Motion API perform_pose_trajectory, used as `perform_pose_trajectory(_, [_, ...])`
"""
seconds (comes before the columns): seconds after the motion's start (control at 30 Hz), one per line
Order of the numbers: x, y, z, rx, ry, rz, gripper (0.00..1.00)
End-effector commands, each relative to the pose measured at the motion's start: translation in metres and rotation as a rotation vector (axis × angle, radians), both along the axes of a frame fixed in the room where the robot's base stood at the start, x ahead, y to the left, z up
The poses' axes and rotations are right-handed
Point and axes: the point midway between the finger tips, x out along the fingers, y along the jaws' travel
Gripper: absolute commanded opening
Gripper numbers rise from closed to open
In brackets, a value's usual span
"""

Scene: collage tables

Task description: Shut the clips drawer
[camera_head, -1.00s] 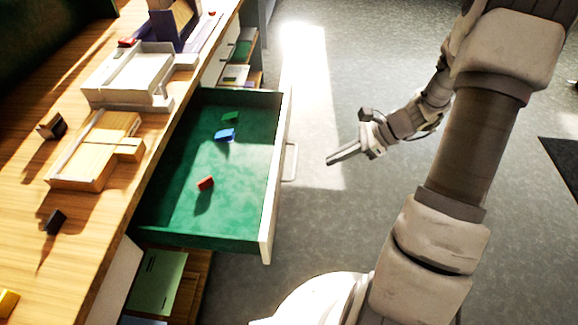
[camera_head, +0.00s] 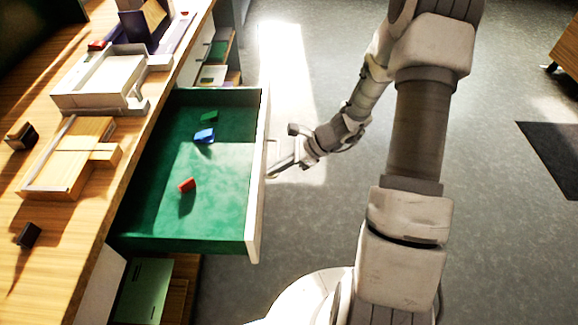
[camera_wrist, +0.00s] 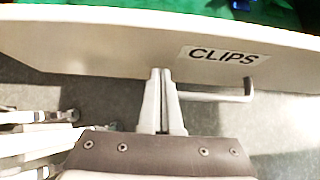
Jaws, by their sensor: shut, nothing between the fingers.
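The clips drawer (camera_head: 172,205) is pulled out from the wooden desk, with a green lining and a white front. Its front panel (camera_wrist: 120,42) carries a "CLIPS" label (camera_wrist: 222,54) in the wrist view, with a bar handle (camera_wrist: 215,96) below the label. My gripper (camera_head: 270,174) is shut and empty at the outside of the drawer front, by the handle. In the wrist view its fingertips (camera_wrist: 161,72) point at the front, left of the label; contact is unclear.
The desk top (camera_head: 75,215) holds a white tray (camera_head: 100,85), a wooden box (camera_head: 70,160) and dark small blocks. Open shelves with a green folder (camera_head: 145,290) lie below the drawer.

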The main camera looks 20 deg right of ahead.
Motion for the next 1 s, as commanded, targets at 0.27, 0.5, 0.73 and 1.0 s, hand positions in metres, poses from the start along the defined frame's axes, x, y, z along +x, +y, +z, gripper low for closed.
perform_pose_trajectory(0.27, [0.001, 0.004, 0.0, 0.0, 0.0, 0.0, 0.0])
perform_pose_trajectory(0.5, [0.002, 0.006, 0.0, 0.0, 0.0, 0.001, 0.0])
perform_pose_trajectory(0.73, [0.009, 0.029, -0.001, 0.001, -0.001, 0.005, 0.0])
perform_pose_trajectory(1.0, [0.028, 0.091, -0.002, 0.002, -0.003, 0.008, 0.0])
